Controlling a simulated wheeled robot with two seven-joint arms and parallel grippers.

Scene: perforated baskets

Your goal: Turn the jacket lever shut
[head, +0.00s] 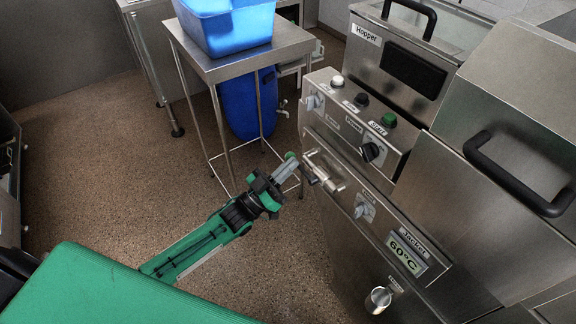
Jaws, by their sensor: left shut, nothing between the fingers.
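A steel lever (328,176) sticks out from the front of the steel machine, at the left end of its lower panel. The "Jacket" label and a display (407,253) reading 60°C are on the same panel, to the lower right. My left gripper (291,163) reaches up from the lower left, with its grey fingers shut and empty. Its tips are close to the lever's left end; I cannot tell whether they touch it. My right gripper is not in view.
A grey knob (364,209) sits between the lever and the display. Above are a black knob (371,151) and several buttons. A steel table (240,62) carries a blue basket (229,28), with a blue barrel (247,103) beneath. Open floor (110,160) lies to the left.

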